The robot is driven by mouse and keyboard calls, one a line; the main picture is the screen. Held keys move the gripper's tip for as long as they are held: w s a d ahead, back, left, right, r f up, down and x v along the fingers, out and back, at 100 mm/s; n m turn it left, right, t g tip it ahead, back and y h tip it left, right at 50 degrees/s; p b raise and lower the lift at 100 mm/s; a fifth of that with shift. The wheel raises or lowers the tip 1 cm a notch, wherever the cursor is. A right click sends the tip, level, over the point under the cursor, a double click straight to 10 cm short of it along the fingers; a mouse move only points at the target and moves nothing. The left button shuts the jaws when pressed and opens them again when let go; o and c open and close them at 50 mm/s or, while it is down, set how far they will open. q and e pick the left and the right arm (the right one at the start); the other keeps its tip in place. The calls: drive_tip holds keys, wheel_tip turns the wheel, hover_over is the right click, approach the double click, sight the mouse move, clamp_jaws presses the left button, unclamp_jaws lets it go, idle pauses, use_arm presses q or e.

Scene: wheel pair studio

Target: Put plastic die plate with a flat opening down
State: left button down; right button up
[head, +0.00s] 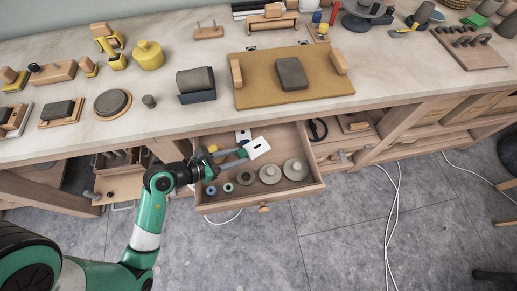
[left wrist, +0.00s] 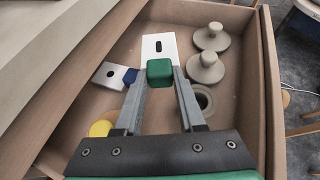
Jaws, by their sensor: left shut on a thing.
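My left gripper (head: 240,153) reaches over the open drawer (head: 312,187) from the left. In the left wrist view its two fingers (left wrist: 160,76) are closed on the green grip (left wrist: 160,71) of a white plastic die plate (left wrist: 158,44) with a narrow flat slot. The plate also shows in the head view (head: 260,147), over the back part of the drawer. I cannot tell whether it touches the drawer floor. A second white plate (left wrist: 112,74) with a dark round hole and a blue part lies to its left. My right gripper is not in view.
Several round pieces stand in the drawer, including a grey knobbed disc (head: 295,169) and a small green ring (head: 228,187). A yellow round piece (left wrist: 100,128) is near the left finger. The worktable (head: 330,112) overhangs the drawer's back. Bare drawer floor shows near the front.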

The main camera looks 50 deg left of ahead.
sight(250, 152)
use_arm(q)
drive_tip(key=b+x, duration=0.1)
drive_tip(key=x, duration=0.6)
drive_tip(key=shift+w+d, duration=0.1)
drive_tip(key=shift+w, duration=0.15)
drive_tip(key=x, duration=0.2)
drive_tip(key=b+x, duration=0.1)
drive_tip(key=x, duration=0.1)
drive_tip(key=shift+s+f, duration=0.15)
drive_tip(key=shift+f, duration=0.2)
drive_tip(key=shift+f, duration=0.1)
drive_tip(key=c, duration=0.8)
unclamp_jaws()
drive_tip(key=shift+s+r, duration=0.35)
drive_tip(key=shift+s, duration=0.05)
drive_tip(key=p+v, duration=0.2)
drive_tip(key=v, duration=0.9)
drive_tip(key=shift+s, duration=0.1)
